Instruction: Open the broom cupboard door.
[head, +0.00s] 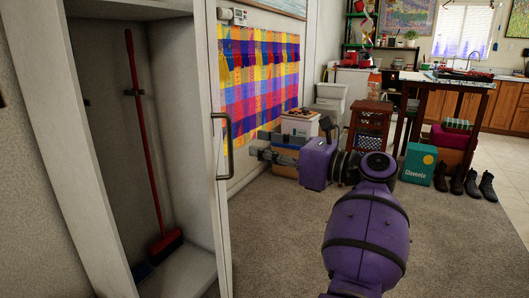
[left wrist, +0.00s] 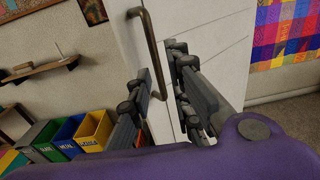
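The white broom cupboard (head: 85,130) stands at the left of the head view, its inside in plain sight. Its door (head: 221,235) stands swung out, seen almost edge-on. A bent metal bar handle (head: 229,145) is on the door. It also shows in the left wrist view (left wrist: 153,40), upright on the white door panel. My left gripper (head: 256,145) is to the right of the handle, fingers spread and pointing at the door. In the left wrist view my left gripper (left wrist: 160,75) has nothing clasped; the handle's lower end appears between the fingers. My right gripper is out of view.
A red broom (head: 147,140) stands inside the cupboard. A box stack (head: 300,124) and wooden stool (head: 370,125) are behind my arm. Colored bins (left wrist: 70,135) and a wall shelf (left wrist: 40,70) show in the left wrist view. Carpet (head: 270,235) before the door is clear.

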